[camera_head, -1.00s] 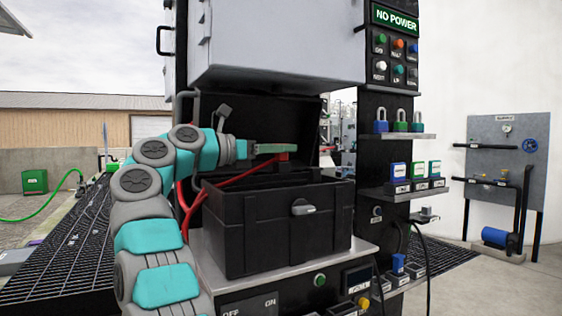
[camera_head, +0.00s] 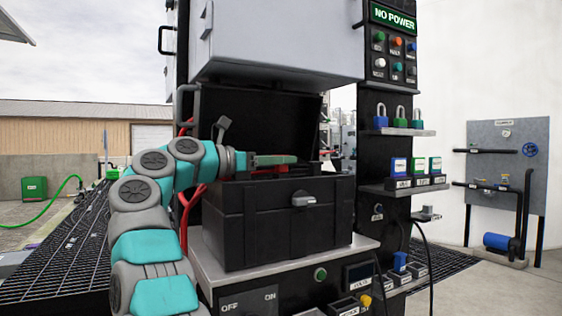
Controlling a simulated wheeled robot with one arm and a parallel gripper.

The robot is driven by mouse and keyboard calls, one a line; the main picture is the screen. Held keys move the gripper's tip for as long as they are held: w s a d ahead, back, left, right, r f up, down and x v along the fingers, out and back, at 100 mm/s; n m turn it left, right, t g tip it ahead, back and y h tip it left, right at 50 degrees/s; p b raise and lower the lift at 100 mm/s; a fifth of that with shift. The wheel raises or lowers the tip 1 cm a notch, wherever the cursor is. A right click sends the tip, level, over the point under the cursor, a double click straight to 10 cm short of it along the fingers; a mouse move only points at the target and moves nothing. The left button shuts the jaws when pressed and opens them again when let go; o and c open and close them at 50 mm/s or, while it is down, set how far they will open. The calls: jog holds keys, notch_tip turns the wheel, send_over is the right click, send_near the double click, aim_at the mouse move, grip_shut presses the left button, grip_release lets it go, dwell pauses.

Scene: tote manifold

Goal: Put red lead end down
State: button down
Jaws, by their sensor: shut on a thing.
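The red lead (camera_head: 188,212) runs up the left side of the black tote. Part of it passes behind the arm and the tote's wall. A small bit of red (camera_head: 283,169) shows just under the fingers, at the height of the tote's rim. My gripper (camera_head: 290,161) is shut on the red lead's end, which is mostly hidden by the green fingers and the tote's front wall. The gripper is level and points right, over the open tote (camera_head: 275,225).
The tote's raised lid (camera_head: 255,115) stands behind the gripper. A grey cabinet (camera_head: 280,40) overhangs from above. Shelves with padlocks (camera_head: 400,117) and small blocks (camera_head: 417,166) are on the right. The grey ledge (camera_head: 225,270) carries the tote.

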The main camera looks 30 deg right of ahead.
jog(key=shift+f, duration=0.1)
jog(key=c, duration=0.7)
grip_release()
jog(key=shift+d, duration=0.1)
jog(key=shift+o, duration=0.2)
jog(key=shift+r+p, duration=0.5)
jog(key=shift+p, duration=0.1)
jog(key=shift+a+r, duration=0.2)
jog(key=shift+r, duration=0.05)
jog(key=a+p, duration=0.2)
jog(key=a, duration=0.9)
jog(key=shift+s+a+p, duration=0.2)
jog(key=shift+p, duration=0.1)
jog(key=shift+a+f, duration=0.15)
